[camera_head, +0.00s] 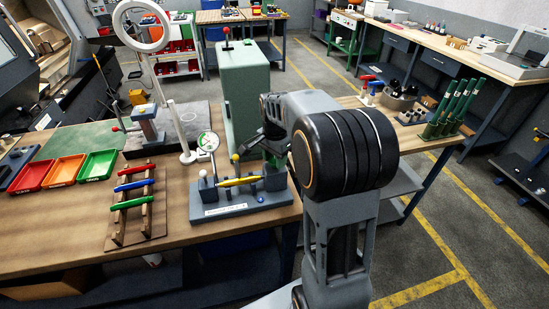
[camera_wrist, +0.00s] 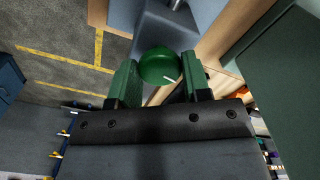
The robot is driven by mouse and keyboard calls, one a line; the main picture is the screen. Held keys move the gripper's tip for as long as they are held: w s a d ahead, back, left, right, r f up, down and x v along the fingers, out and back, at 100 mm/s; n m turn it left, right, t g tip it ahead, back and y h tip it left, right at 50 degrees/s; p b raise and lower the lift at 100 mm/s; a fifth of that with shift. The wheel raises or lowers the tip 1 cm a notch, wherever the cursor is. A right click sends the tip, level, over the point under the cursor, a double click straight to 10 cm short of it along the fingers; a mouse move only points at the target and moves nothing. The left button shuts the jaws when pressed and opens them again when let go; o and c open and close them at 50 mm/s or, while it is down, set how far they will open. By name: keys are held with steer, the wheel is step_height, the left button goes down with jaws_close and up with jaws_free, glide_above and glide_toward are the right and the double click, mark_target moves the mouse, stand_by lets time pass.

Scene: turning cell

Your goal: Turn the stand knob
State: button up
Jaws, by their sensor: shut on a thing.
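The knob sits against a blue-grey block of the stand. In the head view, the stand (camera_head: 232,209) is a blue-grey base near the table's front edge, holding a yellow spindle (camera_head: 237,182) and a dial gauge (camera_head: 208,141). My gripper (camera_head: 264,147) is at its right end, and the knob is hidden there.
A tall green machine column (camera_head: 243,85) stands just behind my gripper. Left of the stand are a wooden rack (camera_head: 126,225) with coloured handles and red, orange and green trays (camera_head: 97,166). A ring lamp (camera_head: 141,25) rises behind. Green-handled tools (camera_head: 455,110) stand at right.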

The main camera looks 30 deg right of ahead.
steer(key=shift+m, duration=0.3)
stand_by(0.4)
steer(key=o, duration=0.9)
step_height(320, 180, up, 14)
steer(key=shift+f, duration=0.1)
stand_by(0.5)
